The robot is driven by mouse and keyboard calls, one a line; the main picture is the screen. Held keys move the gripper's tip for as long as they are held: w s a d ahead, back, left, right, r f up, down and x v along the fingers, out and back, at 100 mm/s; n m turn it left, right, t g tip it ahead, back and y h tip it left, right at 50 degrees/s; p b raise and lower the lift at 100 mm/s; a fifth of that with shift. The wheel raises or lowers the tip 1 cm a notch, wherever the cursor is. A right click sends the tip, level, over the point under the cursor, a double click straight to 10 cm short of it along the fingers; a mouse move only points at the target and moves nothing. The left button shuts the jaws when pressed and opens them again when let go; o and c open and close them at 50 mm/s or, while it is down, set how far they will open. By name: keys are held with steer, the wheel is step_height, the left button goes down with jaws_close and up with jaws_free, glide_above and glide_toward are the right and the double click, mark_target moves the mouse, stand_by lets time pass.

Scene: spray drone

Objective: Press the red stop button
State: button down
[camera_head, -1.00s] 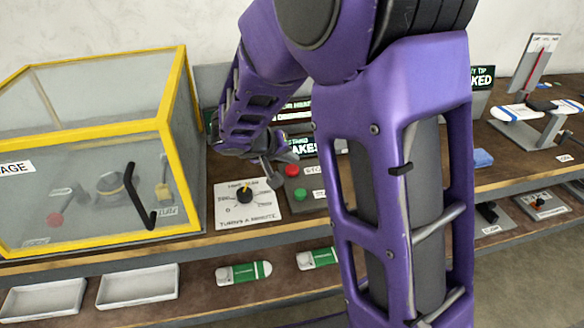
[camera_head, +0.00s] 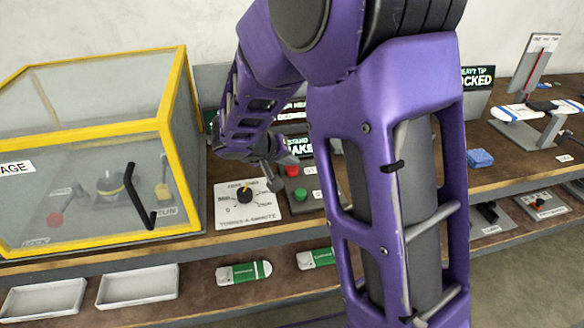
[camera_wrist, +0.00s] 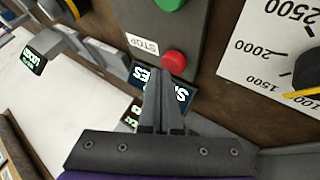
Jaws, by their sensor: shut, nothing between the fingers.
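The red stop button (camera_wrist: 174,62) sits on a dark grey control box (camera_wrist: 200,35), beside a white "STOP" label (camera_wrist: 142,45). In the head view the red button (camera_head: 291,171) shows just right of my gripper (camera_head: 277,180), above a green button (camera_head: 301,194). In the wrist view my gripper (camera_wrist: 161,75) is shut and empty. Its fingertips appear just below and left of the red button in the picture; I cannot tell whether they touch it. The green button (camera_wrist: 168,4) is cut off at the top edge.
A white dial panel (camera_head: 246,212) lies left of the box. A yellow-framed glass case (camera_head: 180,130) stands further left. Signs (camera_head: 293,147) stand behind the buttons. A blue block (camera_head: 480,158) lies to the right. White trays (camera_head: 137,286) are on the lower shelf.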

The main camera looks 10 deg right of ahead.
mark_target(290, 171)
steer(key=shift+f, duration=0.55)
stand_by(0.6)
steer(key=shift+r, duration=1)
steer(key=shift+r+p, duration=0.1)
steer(key=shift+p, duration=0.25)
steer(key=shift+r+p, duration=1.05)
steer(key=shift+r, duration=1.35)
